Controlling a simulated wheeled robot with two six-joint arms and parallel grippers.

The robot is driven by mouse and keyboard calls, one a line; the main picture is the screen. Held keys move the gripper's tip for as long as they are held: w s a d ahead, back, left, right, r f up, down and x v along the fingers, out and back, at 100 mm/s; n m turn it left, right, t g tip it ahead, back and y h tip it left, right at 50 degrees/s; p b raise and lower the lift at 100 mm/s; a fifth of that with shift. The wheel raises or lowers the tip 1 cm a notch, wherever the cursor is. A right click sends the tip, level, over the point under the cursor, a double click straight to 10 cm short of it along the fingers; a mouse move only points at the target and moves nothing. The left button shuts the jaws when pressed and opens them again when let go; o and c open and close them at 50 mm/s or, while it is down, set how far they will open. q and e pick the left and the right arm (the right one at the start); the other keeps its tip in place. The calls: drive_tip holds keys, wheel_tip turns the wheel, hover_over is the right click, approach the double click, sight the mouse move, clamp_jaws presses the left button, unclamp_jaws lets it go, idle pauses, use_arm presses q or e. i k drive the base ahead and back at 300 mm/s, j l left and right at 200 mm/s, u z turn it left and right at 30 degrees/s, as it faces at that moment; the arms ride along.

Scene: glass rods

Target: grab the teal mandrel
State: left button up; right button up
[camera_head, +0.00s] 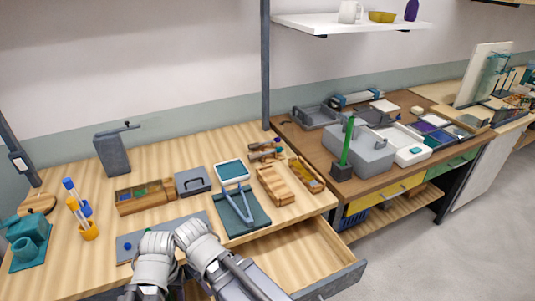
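I cannot single out a teal mandrel with certainty. A teal piece with rounded parts on a flat teal base (28,243) stands at the table's left edge. A teal mat (228,218) with a blue-grey V-shaped tool (246,203) on it lies right of the middle. My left gripper (157,241) and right gripper (194,232) are close together over the front of the table, at a blue-grey board (128,247). Their fingers are not clear, and I see nothing held. The teal piece is well left of both; the mat is just right of my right gripper.
An orange holder (89,231) with blue-capped tubes stands at left. Wooden trays (146,196) and a grey box (192,181) sit behind my grippers. An open drawer (310,255) juts out front right. A green rod (346,142) stands upright on the right-hand bench.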

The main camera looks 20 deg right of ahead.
sight(252, 156)
drive_tip(key=z, duration=1.5)
drive_tip(key=i+l+z, duration=0.1)
drive_tip(key=i+l, duration=0.2)
drive_tip(key=i, duration=0.15)
drive_tip(key=i+l+z, duration=0.1)
drive_tip(key=i+l, duration=0.15)
drive_tip(key=i, duration=0.25)
